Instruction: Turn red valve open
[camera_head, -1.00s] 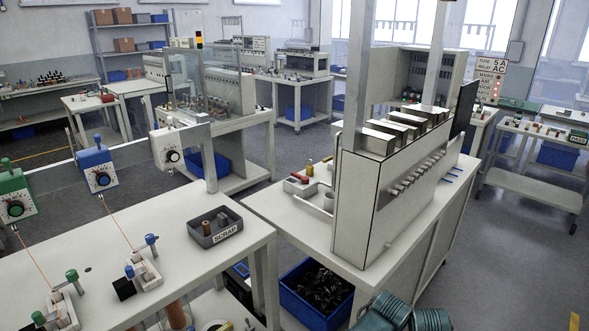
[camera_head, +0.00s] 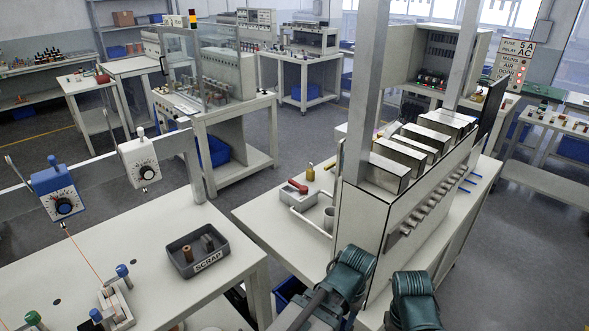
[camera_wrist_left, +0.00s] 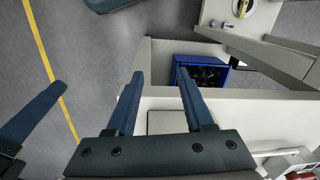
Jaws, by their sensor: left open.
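A red handle (camera_head: 295,186) lies on a small light-grey box on the bench left of the tall machine; I take it to be the red valve. A red part (camera_wrist_left: 301,176) shows at the lower right edge of the left wrist view, cut off. My left gripper (camera_wrist_left: 159,74) is open and empty, its two dark blue fingers apart above the bench edge and floor. Its fingers are not seen in the head view. One finger of what looks like my right gripper (camera_wrist_left: 35,116) shows at the left edge of the wrist view; its other finger is hidden.
A grey scrap tray (camera_head: 188,270) sits on the left bench. A white rail and grey cup (camera_head: 329,218) stand near the red handle, with a yellow padlock (camera_head: 310,172) behind. A blue bin (camera_wrist_left: 178,66) of black parts is below. The tall machine (camera_head: 362,230) blocks the right.

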